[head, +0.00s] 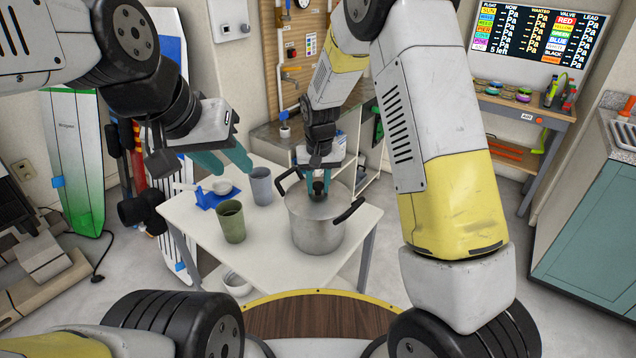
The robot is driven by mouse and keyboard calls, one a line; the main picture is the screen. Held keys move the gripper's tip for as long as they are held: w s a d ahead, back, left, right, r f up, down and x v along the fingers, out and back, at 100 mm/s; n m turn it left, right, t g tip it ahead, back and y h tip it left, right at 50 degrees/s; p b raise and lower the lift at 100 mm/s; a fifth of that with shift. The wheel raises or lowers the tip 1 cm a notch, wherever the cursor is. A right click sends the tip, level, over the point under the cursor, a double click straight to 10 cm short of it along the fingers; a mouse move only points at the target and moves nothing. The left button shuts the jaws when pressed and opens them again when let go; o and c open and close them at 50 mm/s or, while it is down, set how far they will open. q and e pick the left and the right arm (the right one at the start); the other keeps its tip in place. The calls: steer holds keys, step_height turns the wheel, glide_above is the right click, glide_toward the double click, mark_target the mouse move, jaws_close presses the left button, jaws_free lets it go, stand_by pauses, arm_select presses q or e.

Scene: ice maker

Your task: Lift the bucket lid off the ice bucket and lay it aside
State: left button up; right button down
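The ice bucket (316,234) is a grey metal pot with two black side handles, standing on the right part of the white table. Its grey lid (334,203) sits on top, with a dark knob (318,188) in the middle. My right gripper (319,178) points down at the knob from above, its teal fingers close around or beside it. Whether they press on the knob cannot be seen. My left gripper (226,166) is open and empty, above the table's back left, away from the bucket.
On the white table (271,260) stand a green cup (231,222) and a grey-blue cup (261,187). A white scoop-like dish (221,186) lies by a blue mat (207,199). The table's front middle, between green cup and bucket, is bare. A wall screen (537,38) hangs behind.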

mark_target(318, 184)
step_height(318, 184, up, 10)
steer(key=shift+r, duration=0.1)
steer(key=c, duration=1.6)
jaws_free()
jaws_close()
